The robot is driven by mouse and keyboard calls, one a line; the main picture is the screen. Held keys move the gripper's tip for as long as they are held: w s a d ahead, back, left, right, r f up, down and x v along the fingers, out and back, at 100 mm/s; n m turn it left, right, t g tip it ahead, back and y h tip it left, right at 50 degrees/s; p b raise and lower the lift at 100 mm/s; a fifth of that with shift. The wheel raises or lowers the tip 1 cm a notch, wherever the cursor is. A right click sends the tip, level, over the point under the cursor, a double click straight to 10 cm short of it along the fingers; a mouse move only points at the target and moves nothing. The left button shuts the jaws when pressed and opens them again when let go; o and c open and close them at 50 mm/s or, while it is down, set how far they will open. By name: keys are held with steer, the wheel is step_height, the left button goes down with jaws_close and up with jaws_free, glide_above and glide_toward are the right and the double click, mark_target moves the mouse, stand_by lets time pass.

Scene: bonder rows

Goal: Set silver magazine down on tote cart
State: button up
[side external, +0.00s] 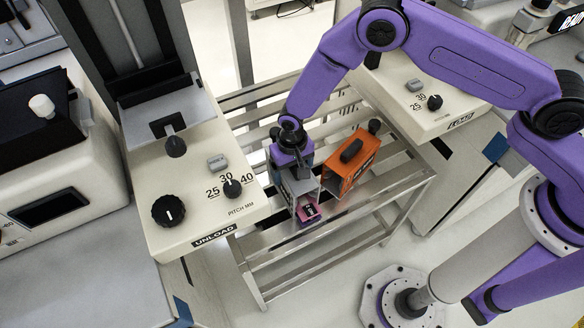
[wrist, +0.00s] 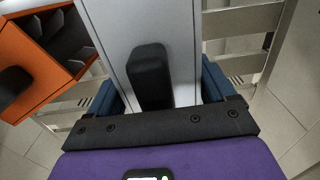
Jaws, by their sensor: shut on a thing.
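The silver magazine (side external: 303,184) is under my gripper (side external: 291,160) in the side external view, over the slatted metal tote cart (side external: 396,182). Its near end shows a pink part with a dark centre. In the wrist view the magazine (wrist: 120,28) is a grey box with a black handle (wrist: 149,75). My gripper (wrist: 160,92) is shut on it, with blue fingers at both sides. The magazine is beside an orange magazine, at its left in the side external view. Whether its underside touches the slats is hidden.
The orange magazine (side external: 351,165) with a black handle stands on the cart close by. The UNLOAD machine (side external: 190,195) with knobs is at the cart's left, the LOAD machine (side external: 425,100) at its right. Bare slats show behind and in front of the magazines.

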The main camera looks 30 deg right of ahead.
steer(key=shift+f, duration=0.1)
steer(key=o, duration=1.4)
steer(key=shift+o, duration=0.2)
step_height(320, 180, up, 12)
steer(key=shift+r, duration=0.15)
steer(key=shift+r, duration=0.1)
